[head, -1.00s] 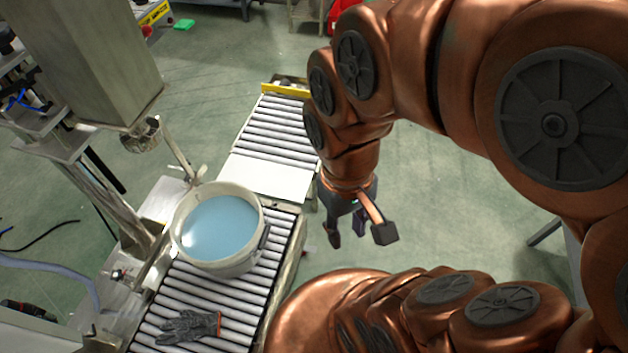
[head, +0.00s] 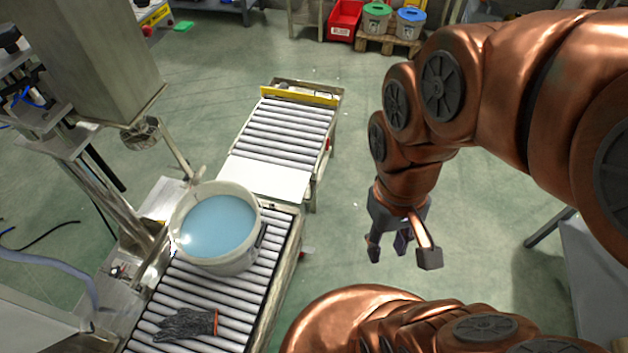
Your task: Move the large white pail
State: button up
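The large white pail (head: 246,263) stands upright on the near roller conveyor (head: 235,299). It is open at the top and holds light blue liquid. My gripper (head: 403,254) hangs over the floor to the right of the conveyor, well apart from the pail. Its fingers point down and are spread, with nothing between them.
A dark work glove (head: 186,324) lies on the rollers in front of the pail. A white plate (head: 266,178) joins the far conveyor (head: 288,128). Filling machinery (head: 95,60) stands at the left. A red bin (head: 344,20) and lidded buckets (head: 376,19) are at the back.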

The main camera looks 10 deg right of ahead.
aim_at(217, 222)
jog(key=i, duration=0.4)
jog(key=u, duration=1.45)
jog(key=k, duration=0.35)
jog(key=z, duration=0.65)
jog(key=i, duration=0.5)
jog(key=u, duration=2.15)
